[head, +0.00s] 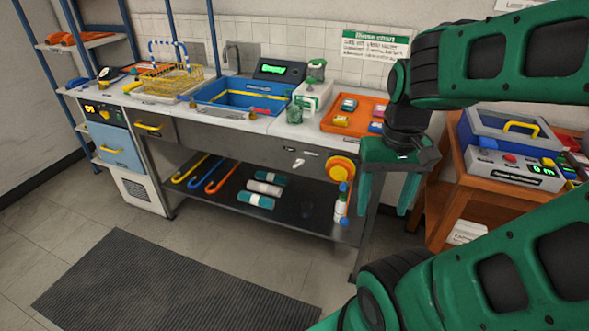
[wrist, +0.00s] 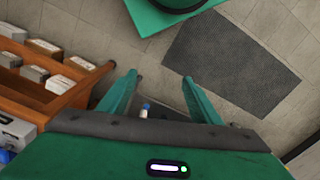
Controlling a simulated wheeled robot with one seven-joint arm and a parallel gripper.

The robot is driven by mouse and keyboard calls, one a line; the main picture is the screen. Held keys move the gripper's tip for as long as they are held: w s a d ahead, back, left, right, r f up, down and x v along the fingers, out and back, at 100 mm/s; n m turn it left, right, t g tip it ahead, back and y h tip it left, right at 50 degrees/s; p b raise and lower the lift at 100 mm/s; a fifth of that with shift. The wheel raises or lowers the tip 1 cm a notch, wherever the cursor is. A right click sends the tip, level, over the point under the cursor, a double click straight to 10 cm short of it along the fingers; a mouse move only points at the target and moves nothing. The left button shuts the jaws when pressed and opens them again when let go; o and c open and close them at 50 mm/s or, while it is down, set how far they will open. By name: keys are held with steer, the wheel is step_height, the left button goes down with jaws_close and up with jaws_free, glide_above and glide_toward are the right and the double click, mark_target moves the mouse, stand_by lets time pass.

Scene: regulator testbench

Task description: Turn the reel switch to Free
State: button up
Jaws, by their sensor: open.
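A small white lever switch (head: 298,163) sits on the bench's front face, with small labels above it too tiny to read. It is just left of a round yellow and orange reel (head: 343,170), and I take it to be the reel switch. Its setting cannot be made out. My gripper (head: 384,205) hangs pointing down in front of the bench's right end, right of the reel and apart from the switch. Its two green fingers are spread and empty, as the wrist view (wrist: 159,77) also shows. The switch is not visible in the wrist view.
The bench top (head: 265,124) holds a blue sink (head: 240,95), a yellow rack (head: 170,80) and an orange tray (head: 350,118). Bottles (head: 341,208) and rolls (head: 263,187) lie on the lower shelf. A wooden cart (head: 440,222) stands right. A dark mat (head: 170,285) covers open floor.

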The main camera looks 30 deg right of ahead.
steer(key=w+d+f+m+g+h, duration=0.1)
steer(key=w+d+f+h, duration=0.1)
steer(key=w+d+f, duration=0.3)
steer(key=w+d+f+m+g+h, duration=0.1)
steer(key=w+d+f+m+h, duration=0.15)
steer(key=w, duration=0.45)
steer(key=n+t+h, duration=0.9)
steer(key=t+h, duration=0.1)
steer(key=t, duration=0.3)
glide_toward(297, 166)
steer(key=shift+m, duration=0.25)
steer(key=x, duration=0.9)
steer(key=c, duration=1.1)
